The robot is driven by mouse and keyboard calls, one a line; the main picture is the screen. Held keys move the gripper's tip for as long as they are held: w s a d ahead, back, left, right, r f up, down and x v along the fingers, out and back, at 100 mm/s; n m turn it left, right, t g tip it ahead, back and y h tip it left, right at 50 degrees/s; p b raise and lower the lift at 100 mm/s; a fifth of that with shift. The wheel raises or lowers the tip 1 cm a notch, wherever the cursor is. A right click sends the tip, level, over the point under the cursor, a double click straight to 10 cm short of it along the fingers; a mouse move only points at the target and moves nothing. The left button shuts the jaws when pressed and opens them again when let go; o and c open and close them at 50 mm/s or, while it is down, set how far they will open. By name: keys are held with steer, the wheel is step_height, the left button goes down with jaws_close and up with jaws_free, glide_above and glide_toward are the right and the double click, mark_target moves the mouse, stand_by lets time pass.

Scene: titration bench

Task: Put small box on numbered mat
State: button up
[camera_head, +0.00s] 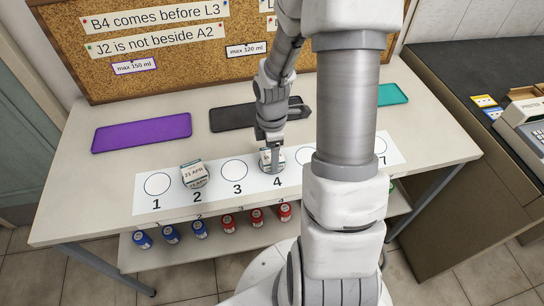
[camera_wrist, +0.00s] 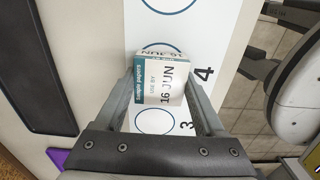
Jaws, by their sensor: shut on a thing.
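The small box (camera_wrist: 160,82) is white with a teal band, marked "USE BY 16 JUN". It also shows in the head view (camera_head: 266,158), partly covered by my gripper. My gripper (camera_head: 272,150) is shut on it; in the wrist view the two fingers (camera_wrist: 160,78) clasp its sides. The box is over the number 4 spot of the white numbered mat (camera_head: 218,196) and covers most of that circle. I cannot tell whether it touches the mat. Another small box (camera_head: 194,174), marked "23 APR", sits on spot 2. Circles 1 and 3 are empty.
A purple tray (camera_head: 142,133), a black tray (camera_head: 235,117) and a teal tray (camera_head: 392,94) lie behind the mat. Blue-labelled bottles (camera_head: 171,233) and red-labelled bottles (camera_head: 229,223) stand on the shelf below. My arm hides part of the mat's right side.

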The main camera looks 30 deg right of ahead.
steer(key=shift+f, duration=0.3)
steer(key=o, duration=1.5)
step_height(320, 180, up, 12)
steer(key=p, duration=0.3)
steer(key=shift+r, duration=0.1)
